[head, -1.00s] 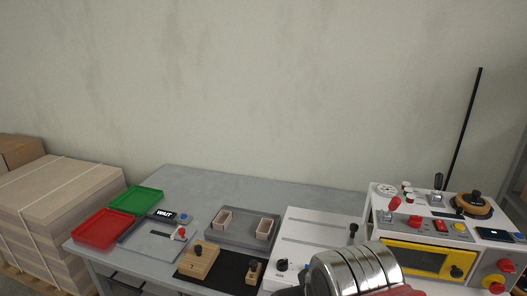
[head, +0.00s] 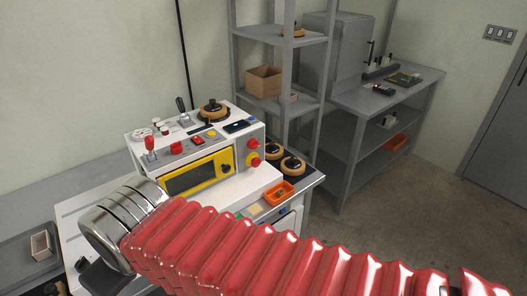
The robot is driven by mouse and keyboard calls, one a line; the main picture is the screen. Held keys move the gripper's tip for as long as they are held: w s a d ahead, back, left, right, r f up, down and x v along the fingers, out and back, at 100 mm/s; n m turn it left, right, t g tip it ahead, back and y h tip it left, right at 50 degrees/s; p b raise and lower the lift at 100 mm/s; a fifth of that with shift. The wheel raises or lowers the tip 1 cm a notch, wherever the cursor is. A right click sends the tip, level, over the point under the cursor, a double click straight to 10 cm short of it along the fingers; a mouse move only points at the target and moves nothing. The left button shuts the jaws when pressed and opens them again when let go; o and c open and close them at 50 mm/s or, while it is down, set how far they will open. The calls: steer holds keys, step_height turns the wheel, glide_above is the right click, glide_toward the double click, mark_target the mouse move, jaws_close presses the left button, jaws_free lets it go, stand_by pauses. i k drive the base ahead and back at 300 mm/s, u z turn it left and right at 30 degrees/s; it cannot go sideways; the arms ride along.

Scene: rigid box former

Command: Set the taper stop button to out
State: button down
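The white machine (head: 183,143) with a yellow-framed dark window (head: 198,176) stands at centre left in the head view. On its right end are two red round buttons: an upper one (head: 254,143) and a lower one on a yellow base (head: 254,161). Which is the taper stop button, and whether either is in or out, I cannot tell. My arm, in a red ribbed sleeve with a shiny metal end, crosses the foreground below the machine, apart from these buttons in the picture. My gripper's fingers do not show.
A red-knobbed lever (head: 150,145) and a black-handled lever (head: 182,108) stand up from the machine. An orange tray (head: 279,194) lies to its right. Grey shelving (head: 276,104) rises behind. Open floor (head: 350,235) lies at right.

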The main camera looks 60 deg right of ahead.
mark_target(256, 162)
steer(key=z, duration=1.85)
